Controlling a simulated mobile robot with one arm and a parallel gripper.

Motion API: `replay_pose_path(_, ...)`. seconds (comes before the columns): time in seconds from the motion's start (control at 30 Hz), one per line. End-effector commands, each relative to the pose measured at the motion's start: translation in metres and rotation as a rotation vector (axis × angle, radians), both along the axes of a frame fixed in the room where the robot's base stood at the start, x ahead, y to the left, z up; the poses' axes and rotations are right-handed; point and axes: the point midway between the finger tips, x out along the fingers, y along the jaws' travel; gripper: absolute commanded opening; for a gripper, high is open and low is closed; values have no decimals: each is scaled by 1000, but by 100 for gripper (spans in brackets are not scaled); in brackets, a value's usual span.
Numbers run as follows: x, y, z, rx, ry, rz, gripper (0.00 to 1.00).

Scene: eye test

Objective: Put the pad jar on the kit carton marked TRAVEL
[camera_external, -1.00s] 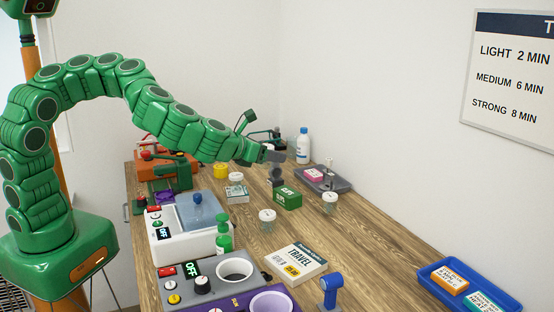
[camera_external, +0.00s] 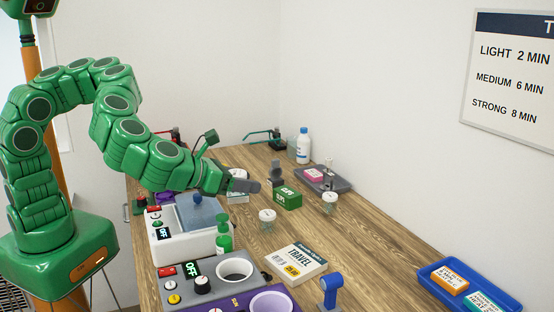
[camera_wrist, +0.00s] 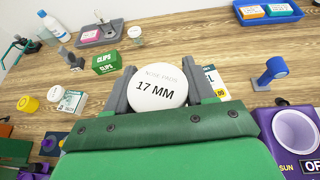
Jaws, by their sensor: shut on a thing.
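My gripper (camera_external: 246,186) is shut on a white-lidded jar (camera_wrist: 158,90) marked 17 MM; the fainter line above is hard to read. The lid faces the wrist camera between the two grey fingers. In the external view the gripper is above the table, left of the green CLIPS box, and mostly hides the held jar. The white kit carton marked TRAVEL (camera_external: 296,264) lies flat on the table, lower right of the gripper; its top looks clear. Part of it shows behind the right finger in the wrist view (camera_wrist: 209,76).
Other white-lidded jars (camera_external: 267,216) (camera_external: 329,198) stand on the table. The CLIPS box (camera_external: 288,199) is behind the nearer one. A blue upright tool (camera_external: 330,290) stands right of the carton. Machines with cups (camera_external: 235,268) stand left of it. A blue tray (camera_external: 434,286) is far right.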

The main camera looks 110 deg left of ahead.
Motion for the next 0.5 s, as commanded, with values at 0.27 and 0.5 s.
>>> replay_pose_path(0.27, 0, 1, -25, 0, 0, 1, 24)
replay_pose_path(0.5, 3, 2, -38, -1, 1, 2, 24)
